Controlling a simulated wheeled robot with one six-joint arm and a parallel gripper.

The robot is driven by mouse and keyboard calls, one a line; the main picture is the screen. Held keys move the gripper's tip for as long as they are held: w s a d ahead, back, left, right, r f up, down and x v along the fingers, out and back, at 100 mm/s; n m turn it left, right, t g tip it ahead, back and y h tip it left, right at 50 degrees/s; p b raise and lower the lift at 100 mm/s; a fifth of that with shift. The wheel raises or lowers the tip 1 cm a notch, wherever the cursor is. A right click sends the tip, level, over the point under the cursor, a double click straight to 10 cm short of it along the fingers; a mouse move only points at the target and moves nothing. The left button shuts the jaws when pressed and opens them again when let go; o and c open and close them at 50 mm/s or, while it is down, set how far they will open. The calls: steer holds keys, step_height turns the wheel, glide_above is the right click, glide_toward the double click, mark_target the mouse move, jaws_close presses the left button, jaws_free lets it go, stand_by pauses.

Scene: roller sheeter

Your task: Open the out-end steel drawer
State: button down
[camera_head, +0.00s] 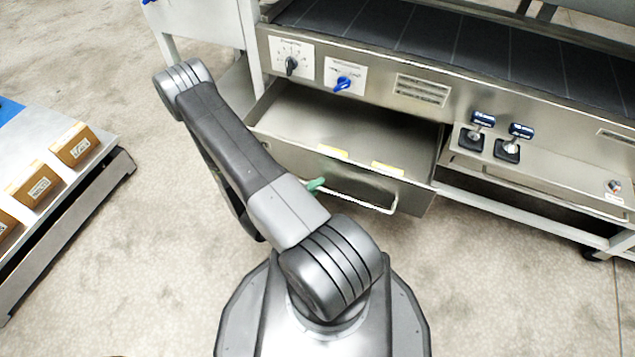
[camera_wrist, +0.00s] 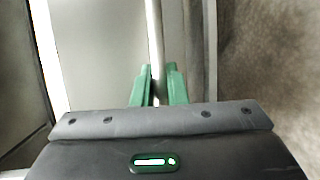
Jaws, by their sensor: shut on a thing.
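The steel drawer (camera_head: 340,127) stands pulled out from under the machine's control panel, its inside showing from above and looking empty. Its front carries a pale bar handle (camera_head: 375,207) and two yellow labels. My gripper (camera_head: 316,184) is at the left part of the handle, mostly hidden behind my arm in the head view. In the wrist view, the green fingers of my gripper (camera_wrist: 159,88) are shut around the handle bar (camera_wrist: 155,45), one on each side of it.
The control panel above has a black knob (camera_head: 291,64) and a blue knob (camera_head: 343,83). Two joysticks (camera_head: 507,148) stand on a shelf at the right. A low cart (camera_head: 97,180) with brown boxes stands at the left. The floor before the drawer is clear apart from my base.

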steer(key=c, duration=1.5)
jaws_free()
steer(key=shift+o, duration=0.2)
steer(key=p+v, duration=0.3)
steer(key=v, duration=1)
steer(key=shift+s+a, duration=0.25)
steer(key=shift+a, duration=0.05)
steer(key=shift+d, duration=0.1)
steer(key=shift+b+x, duration=1.5)
steer(key=shift+x, duration=5.3)
steer(key=shift+w, duration=0.1)
steer(key=shift+r, duration=0.15)
